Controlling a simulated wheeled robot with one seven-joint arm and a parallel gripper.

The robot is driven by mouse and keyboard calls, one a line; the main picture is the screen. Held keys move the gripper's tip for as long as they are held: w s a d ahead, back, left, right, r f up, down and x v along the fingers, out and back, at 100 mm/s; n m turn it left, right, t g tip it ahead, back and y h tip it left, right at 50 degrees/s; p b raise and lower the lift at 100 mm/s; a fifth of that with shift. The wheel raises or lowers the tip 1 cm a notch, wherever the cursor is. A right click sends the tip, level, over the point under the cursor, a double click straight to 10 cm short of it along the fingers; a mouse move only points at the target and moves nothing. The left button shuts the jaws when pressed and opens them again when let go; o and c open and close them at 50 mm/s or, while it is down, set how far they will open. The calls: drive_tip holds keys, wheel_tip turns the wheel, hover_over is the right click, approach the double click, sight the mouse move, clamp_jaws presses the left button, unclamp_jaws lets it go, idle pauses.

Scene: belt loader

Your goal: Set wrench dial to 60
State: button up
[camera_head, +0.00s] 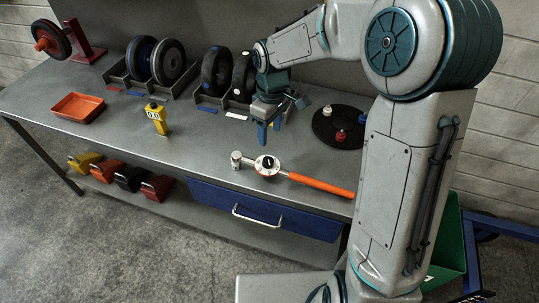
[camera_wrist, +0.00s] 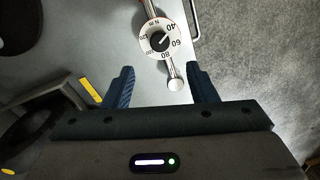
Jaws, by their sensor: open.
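The wrench (camera_head: 310,182) lies on the grey bench, with an orange handle to the right and a silver head to the left. Its round white dial (camera_head: 267,165) has a black knob at the centre. In the wrist view the dial (camera_wrist: 147,43) shows the numbers 40, 60 and 80. A light mark on the knob seems to point toward the 40–60 side; the exact reading is too small to tell. My gripper (camera_head: 270,130) is open and empty above the bench, behind the dial. In the wrist view the wrench's silver end appears between the fingers (camera_wrist: 162,84).
A yellow block marked with digits (camera_head: 156,121) and an orange tray (camera_head: 78,107) stand to the left. Wheels in racks (camera_head: 168,62) line the back. A dark round plate (camera_head: 337,127) with small knobs lies right of my gripper. A blue drawer (camera_head: 262,211) is below.

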sight(269, 160)
drive_tip(key=f, duration=1.1)
drive_tip(key=shift+s+a+p, duration=0.15)
drive_tip(key=shift+s+p, duration=0.1)
drive_tip(key=shift+p, duration=0.15)
drive_tip(key=c, duration=1)
